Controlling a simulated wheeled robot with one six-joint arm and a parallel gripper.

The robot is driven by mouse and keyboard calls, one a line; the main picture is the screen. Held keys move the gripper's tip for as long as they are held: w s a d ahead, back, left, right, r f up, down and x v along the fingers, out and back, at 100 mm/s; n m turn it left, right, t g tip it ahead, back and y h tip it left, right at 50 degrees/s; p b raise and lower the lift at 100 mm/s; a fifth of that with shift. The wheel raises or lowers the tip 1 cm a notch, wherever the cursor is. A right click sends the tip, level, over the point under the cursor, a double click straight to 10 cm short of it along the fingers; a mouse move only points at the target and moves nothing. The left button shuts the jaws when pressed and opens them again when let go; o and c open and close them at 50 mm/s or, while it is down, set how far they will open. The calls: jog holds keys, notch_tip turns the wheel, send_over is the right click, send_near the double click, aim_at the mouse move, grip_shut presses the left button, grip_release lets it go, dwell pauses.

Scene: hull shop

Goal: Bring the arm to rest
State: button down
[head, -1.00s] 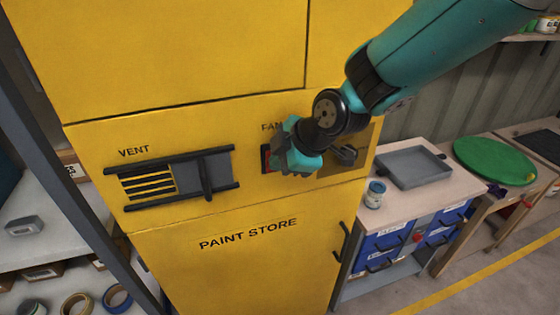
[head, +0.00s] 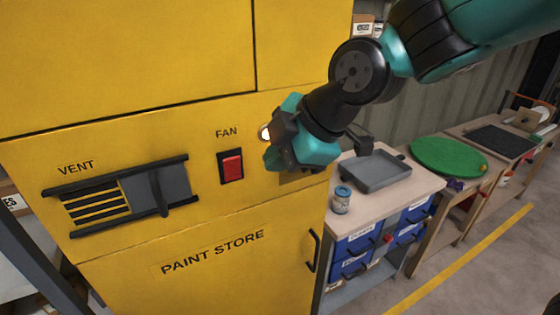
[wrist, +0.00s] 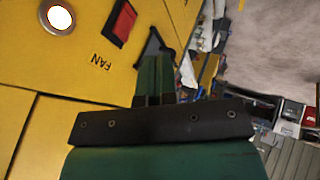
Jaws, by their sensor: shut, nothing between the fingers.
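My gripper (wrist: 154,48) is shut and empty. In the head view its teal and dark hand (head: 302,148) is in front of the right part of the yellow paint store cabinet (head: 110,238), right of the red FAN switch (head: 232,167). The switch also shows in the wrist view (wrist: 121,20), apart from the fingers. A lit round lamp (head: 265,133) shows just left of the hand, partly covered by it; it glows white in the wrist view (wrist: 60,18). My arm reaches in from the upper right.
The VENT slider (head: 163,192) is at the left, with several slats showing. Right of the cabinet, a bench (head: 408,190) carries a grey tray (head: 375,171) and a small jar (head: 341,200). A green disc (head: 447,156) lies beyond. Open floor shows at lower right.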

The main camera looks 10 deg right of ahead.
jog(key=shift+s+d+r, duration=0.1)
jog(key=shift+s+d, duration=0.05)
jog(key=s+d+f+m+g+h, duration=0.1)
jog(key=s+d+m+g, duration=0.3)
jog(key=s+m, duration=0.9)
jog(key=s+d+f+b, duration=0.1)
jog(key=s+d, duration=0.1)
jog(key=d, duration=0.1)
jog(key=shift+s+f+h, duration=0.2)
jog(key=shift+h, duration=0.2)
